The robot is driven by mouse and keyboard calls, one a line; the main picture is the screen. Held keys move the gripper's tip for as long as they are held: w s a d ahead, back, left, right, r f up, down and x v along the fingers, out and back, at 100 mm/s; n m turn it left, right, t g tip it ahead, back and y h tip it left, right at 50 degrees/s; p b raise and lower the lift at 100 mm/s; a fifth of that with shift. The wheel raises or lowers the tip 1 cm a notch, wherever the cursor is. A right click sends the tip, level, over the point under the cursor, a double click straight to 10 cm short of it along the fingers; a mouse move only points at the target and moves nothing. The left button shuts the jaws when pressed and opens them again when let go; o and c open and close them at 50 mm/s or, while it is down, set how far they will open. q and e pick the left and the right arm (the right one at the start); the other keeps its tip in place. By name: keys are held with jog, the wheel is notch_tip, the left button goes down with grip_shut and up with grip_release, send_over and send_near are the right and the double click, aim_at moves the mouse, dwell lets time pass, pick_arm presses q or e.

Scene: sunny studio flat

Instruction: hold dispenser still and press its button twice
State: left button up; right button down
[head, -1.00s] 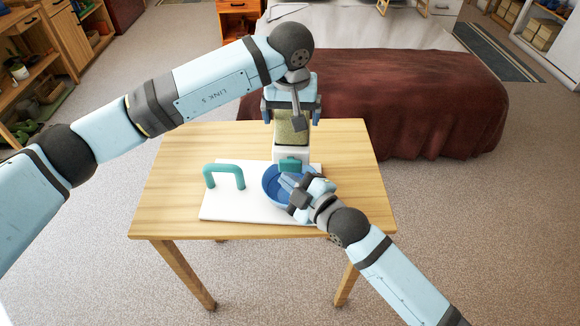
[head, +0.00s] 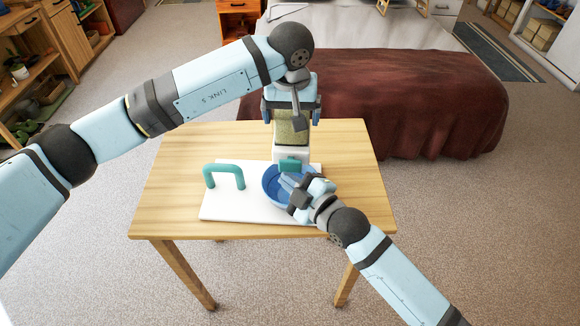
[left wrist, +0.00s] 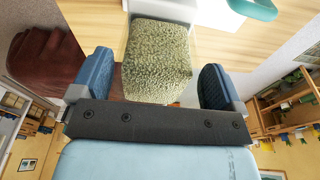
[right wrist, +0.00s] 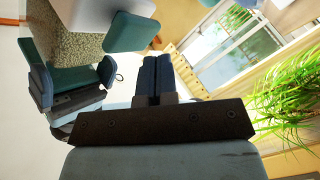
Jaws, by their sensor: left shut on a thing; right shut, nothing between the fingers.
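The dispenser stands at the back of a white board (head: 225,205). It has a clear hopper of greenish granules (head: 291,128), a white lower body (head: 279,154) and a teal button (head: 291,165) on its front. My left gripper (head: 292,112) is shut on the hopper from above; the hopper (left wrist: 157,60) sits between its fingers in the left wrist view. My right gripper (head: 286,181) is shut and empty, over the blue bowl (head: 271,186), just in front of the button. The right wrist view shows the button (right wrist: 132,32) close to the fingertips (right wrist: 152,60); contact is unclear.
A teal handle (head: 224,174) stands on the board's left part. The wooden table (head: 170,190) is clear left and right of the board. A bed with a dark red cover (head: 420,110) stands behind it. Shelves (head: 40,70) are at the far left.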

jog(key=shift+w, duration=0.15)
jog(key=shift+w, duration=0.3)
jog(key=shift+w+d, duration=0.15)
jog(key=shift+w, duration=0.8)
dwell(1.4)
jog(key=shift+s, duration=1.4)
jog(key=shift+s+a, duration=0.2)
jog(key=shift+s, duration=1.05)
jog(key=shift+s+a, duration=0.15)
jog(key=shift+s, duration=1.1)
